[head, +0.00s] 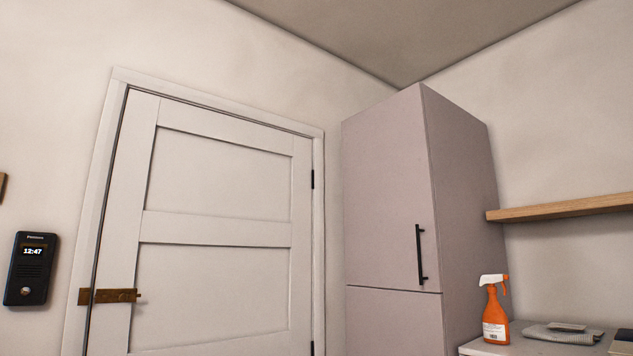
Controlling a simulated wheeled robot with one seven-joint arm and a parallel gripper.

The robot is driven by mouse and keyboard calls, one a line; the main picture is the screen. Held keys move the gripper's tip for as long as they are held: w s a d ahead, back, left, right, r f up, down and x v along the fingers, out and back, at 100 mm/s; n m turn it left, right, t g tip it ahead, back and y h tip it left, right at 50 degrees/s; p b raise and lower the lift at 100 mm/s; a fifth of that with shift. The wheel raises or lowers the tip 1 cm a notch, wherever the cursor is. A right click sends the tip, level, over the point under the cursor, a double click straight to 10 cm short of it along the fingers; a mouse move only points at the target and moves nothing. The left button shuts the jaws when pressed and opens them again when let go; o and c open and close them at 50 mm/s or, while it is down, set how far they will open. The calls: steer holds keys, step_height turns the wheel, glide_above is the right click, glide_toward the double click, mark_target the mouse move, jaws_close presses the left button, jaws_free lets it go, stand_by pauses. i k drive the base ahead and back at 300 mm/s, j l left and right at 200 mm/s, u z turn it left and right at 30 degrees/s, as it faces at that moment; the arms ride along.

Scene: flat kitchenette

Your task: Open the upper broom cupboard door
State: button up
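The broom cupboard stands in the corner, tall and pale mauve-grey. Its upper door (387,196) is shut and faces left of the camera. A black vertical bar handle (421,254) sits near the door's lower right edge. A thin dark gap separates the upper door from the lower door (393,321), which is cut off by the bottom of the picture. My gripper is not in view.
A white panelled room door (217,240) with a brass latch (109,296) is shut at left. Right of the cupboard are a counter (487,348) with an orange spray bottle (495,311) and folded cloth (562,334), and a wooden shelf (560,208).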

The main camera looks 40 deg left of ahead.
mark_target(390, 236)
steer(key=u, duration=1.1)
